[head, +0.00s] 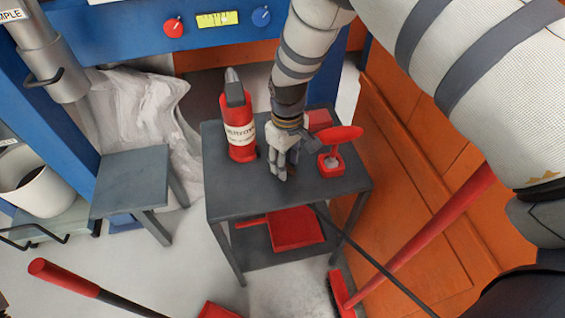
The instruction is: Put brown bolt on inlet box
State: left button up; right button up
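My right gripper (281,173) points down over the small dark grey table (340,186). Its fingers are near the tabletop, between the red bottle and the red holder. The view does not show clearly whether they are open or shut, or whether anything is between them. I cannot make out a brown bolt; the gripper hides part of the tabletop. I cannot tell which thing is the inlet box. My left gripper is not in view.
A red bottle (238,130) stands left of my gripper, and a red holder with a raised round lid (337,133) stands right. A lower shelf holds a red dustpan (296,229). A grey stool (133,180) stands left; orange panels (420,190) line the right.

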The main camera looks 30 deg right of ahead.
jog(key=shift+r, duration=0.1)
grip_shut()
